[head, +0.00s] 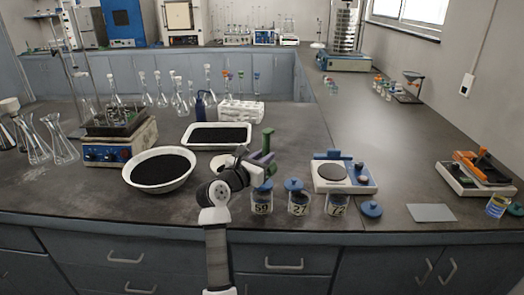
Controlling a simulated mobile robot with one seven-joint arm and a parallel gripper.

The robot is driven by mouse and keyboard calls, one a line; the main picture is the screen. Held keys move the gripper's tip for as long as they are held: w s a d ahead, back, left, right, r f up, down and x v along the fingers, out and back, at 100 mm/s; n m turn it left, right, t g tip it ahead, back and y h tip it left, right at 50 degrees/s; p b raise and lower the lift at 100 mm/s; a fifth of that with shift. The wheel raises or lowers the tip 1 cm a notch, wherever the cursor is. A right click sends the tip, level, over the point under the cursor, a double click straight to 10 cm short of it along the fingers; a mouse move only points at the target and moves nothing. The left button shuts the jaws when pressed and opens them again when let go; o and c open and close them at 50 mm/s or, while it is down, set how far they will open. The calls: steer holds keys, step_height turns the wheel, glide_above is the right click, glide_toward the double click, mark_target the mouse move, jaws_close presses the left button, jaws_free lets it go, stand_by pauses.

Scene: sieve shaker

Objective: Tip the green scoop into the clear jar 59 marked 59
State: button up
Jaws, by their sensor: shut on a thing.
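The clear jar marked 59 (262,206) stands upright near the front edge of the bench, leftmost in a row of three jars. Blue shows at its top, partly behind my gripper, so I cannot tell if its mouth is open. My gripper (260,165) is just above and behind this jar's top in the picture, shut on the green scoop (267,141). The scoop's green part stands up above the fingers. Its bowl and any contents are too small or hidden to tell.
Jars marked 27 (298,205) and 72 (337,206) stand to the right. A blue lid (372,209) lies beyond them. A balance (345,176) is behind. A white bowl (135,180) and white tray (190,142) of dark grains are left. A grey plate (431,212) lies right.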

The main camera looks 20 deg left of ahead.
mark_target(269, 149)
stand_by(0.3)
steer(key=shift+w+d+r+g+p, duration=0.1)
steer(key=shift+w+r+g+p, duration=0.2)
steer(key=shift+p, duration=0.8)
steer(key=shift+w+r+g+p, duration=0.15)
steer(key=shift+g+p, duration=0.15)
steer(key=shift+p, duration=0.7)
steer(key=g+p, duration=0.1)
steer(key=p, duration=0.2)
steer(key=w+g+y+p, duration=0.1)
steer(key=p, duration=0.1)
steer(key=shift+w+d+r+p, duration=0.2)
steer(key=shift+d+p, duration=0.1)
steer(key=shift+p, duration=0.1)
steer(key=shift+w+d+f+g+y+b, duration=0.15)
steer(key=shift+w+f+g+y+b, duration=0.15)
steer(key=shift+g, duration=0.3)
steer(key=shift+w+r, duration=0.1)
steer(key=shift+w+d+g+y, duration=0.2)
steer(key=shift+w+g+y, duration=0.3)
steer(key=shift+g, duration=0.55)
steer(key=shift+w+d+g+y, duration=0.2)
steer(key=shift+w+g, duration=0.45)
steer(key=shift+g, duration=0.4)
